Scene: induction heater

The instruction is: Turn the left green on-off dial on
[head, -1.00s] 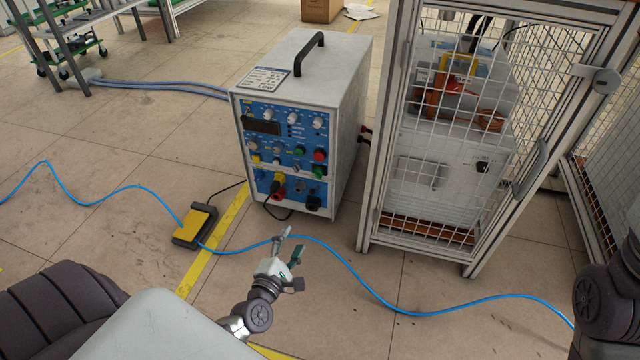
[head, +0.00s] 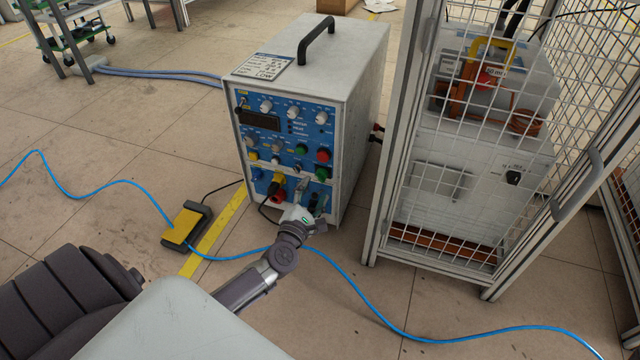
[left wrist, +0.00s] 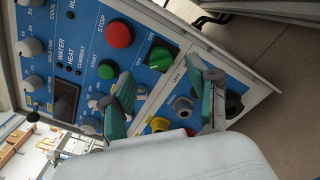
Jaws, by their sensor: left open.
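The green on-off dial (head: 321,173) is low on the right of the heater's blue front panel. In the left wrist view the dial (left wrist: 160,58) shows close up, beside its ON and OFF labels. My left gripper (head: 305,195) is in front of the panel's lower right part, just below the dial. In the left wrist view my left gripper (left wrist: 162,82) is open and empty, its two fingers spread on either side of the dial's line. I cannot tell how far the fingertips are from the panel. My right gripper is not in view.
A green start button (left wrist: 106,70) and a red stop button (left wrist: 120,33) sit near the dial. Plugs and cables (head: 275,190) come out at the panel's lower left. A mesh cage (head: 440,230) stands right of the heater. A yellow pedal (head: 187,226) and a blue hose (head: 350,281) lie on the floor.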

